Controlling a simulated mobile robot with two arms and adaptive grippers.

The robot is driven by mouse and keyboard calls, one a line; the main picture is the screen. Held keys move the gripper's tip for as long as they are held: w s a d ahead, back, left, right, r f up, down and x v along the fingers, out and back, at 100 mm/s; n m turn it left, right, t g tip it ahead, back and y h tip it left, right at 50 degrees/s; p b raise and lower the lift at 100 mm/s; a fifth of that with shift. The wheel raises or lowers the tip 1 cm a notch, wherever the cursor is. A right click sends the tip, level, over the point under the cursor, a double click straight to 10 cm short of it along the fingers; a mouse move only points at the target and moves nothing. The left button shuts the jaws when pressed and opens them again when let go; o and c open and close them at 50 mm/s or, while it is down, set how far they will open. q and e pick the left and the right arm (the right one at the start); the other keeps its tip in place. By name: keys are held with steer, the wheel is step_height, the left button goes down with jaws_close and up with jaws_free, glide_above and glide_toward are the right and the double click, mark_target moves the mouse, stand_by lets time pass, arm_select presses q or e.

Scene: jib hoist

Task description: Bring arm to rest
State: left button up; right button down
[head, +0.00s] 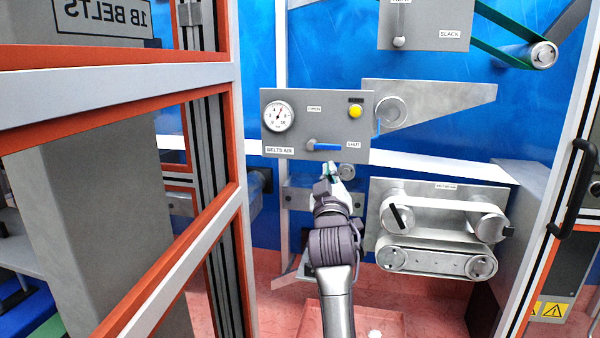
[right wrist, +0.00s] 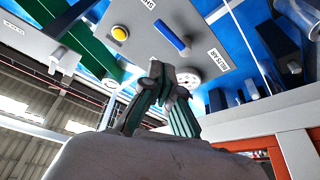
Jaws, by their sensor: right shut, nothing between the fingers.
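My right gripper (head: 332,168) is shut and empty. Its arm reaches up from the bottom of the head view, and the fingertips show just below the grey "BELTS AIR" panel (head: 290,138). In the right wrist view the green-lined fingers (right wrist: 158,82) come together at the tips with nothing between them. The blue lever (head: 326,146) on the panel lies horizontal, toward the "SHUT" label. In the right wrist view the lever (right wrist: 172,38) stands apart from the fingertips in the picture. My left gripper is not in view.
The panel carries a round gauge (head: 279,116) and a yellow button (head: 355,112). A belt unit (head: 435,262) stands right of my arm. An orange-and-white frame (head: 110,98) fills the left, and a door edge with a black handle (head: 575,190) stands at right.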

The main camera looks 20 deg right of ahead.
steer(key=w+a+f+n+g+y+p, duration=0.1)
steer(key=w+a+f+n+g+y, duration=0.15)
steer(key=f, duration=1.05)
steer(key=w+a+f+n+g+y, duration=0.1)
steer(key=a+f+y, duration=0.25)
steer(key=f, duration=0.95)
steer(key=s+a+f+g+y+p, duration=0.15)
steer(key=s+f, duration=0.25)
steer(key=f, duration=0.6)
steer(key=s+a+f+g, duration=0.15)
steer(key=s+f, duration=0.25)
steer(key=f, duration=0.5)
steer(key=s+a+f+g+y, duration=0.15)
steer(key=s+f, duration=0.35)
steer(key=f, duration=0.5)
steer(key=s+f+g+p, duration=0.1)
steer(key=s+f+g, duration=0.4)
steer(key=s+f, duration=1.35)
steer(key=s+d+f+m+g, duration=0.1)
steer(key=s+f+g, duration=0.1)
steer(key=s, duration=1.4)
steer(key=s+d+f+m+g+p, duration=0.1)
steer(key=s+f+g, duration=0.2)
steer(key=s, duration=1.3)
steer(key=shift+d+f, duration=0.25)
steer(key=shift+f, duration=0.7)
